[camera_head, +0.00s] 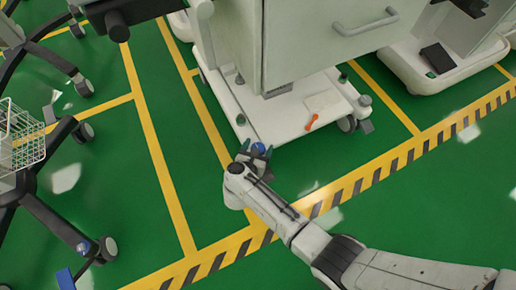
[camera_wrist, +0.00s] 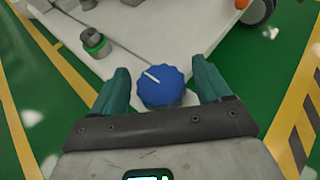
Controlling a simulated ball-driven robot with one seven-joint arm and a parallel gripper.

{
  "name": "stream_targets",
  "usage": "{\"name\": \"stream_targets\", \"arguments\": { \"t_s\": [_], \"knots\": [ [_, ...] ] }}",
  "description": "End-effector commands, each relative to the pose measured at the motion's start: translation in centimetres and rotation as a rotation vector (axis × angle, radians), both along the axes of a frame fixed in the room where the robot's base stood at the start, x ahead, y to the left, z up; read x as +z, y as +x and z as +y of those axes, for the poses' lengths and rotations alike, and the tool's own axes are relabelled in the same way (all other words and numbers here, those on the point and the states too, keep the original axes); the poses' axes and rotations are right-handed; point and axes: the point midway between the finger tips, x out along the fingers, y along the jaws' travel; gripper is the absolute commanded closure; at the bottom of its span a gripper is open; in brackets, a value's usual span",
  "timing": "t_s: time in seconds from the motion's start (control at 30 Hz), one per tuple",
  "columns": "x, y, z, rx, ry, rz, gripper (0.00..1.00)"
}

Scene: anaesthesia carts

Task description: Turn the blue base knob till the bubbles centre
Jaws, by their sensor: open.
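The blue base knob (camera_wrist: 161,87) sits at the near corner of the white cart base (camera_wrist: 145,40), with a white line mark pointing to the upper left. It also shows in the head view (camera_head: 258,148), small and partly hidden by my gripper (camera_head: 256,154). In the wrist view my gripper (camera_wrist: 162,92) is open, with one dark green finger on each side of the knob. A gap shows between the left finger and the knob; the right finger is close to it, and contact cannot be told. No bubbles can be made out clearly.
A green-ringed fitting (camera_wrist: 96,42) stands on the base left of the knob. An orange-red handle (camera_head: 311,122) lies on the base in the head view. A wire-basket stand (camera_head: 22,138) is at the left. Green floor with yellow lines lies open around the base.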

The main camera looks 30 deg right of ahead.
Motion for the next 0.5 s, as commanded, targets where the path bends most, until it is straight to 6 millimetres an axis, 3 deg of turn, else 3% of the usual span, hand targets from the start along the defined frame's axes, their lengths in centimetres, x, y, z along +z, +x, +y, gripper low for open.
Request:
{"name": "stream_targets", "arguments": {
  "t_s": [0.23, 0.5],
  "knots": [
    [0.02, 0.04, -0.03, 0.000, 0.000, 0.000, 0.23],
    [0.01, 0.03, 0.00, 0.001, 0.000, 0.000, 0.49]
  ]
}}
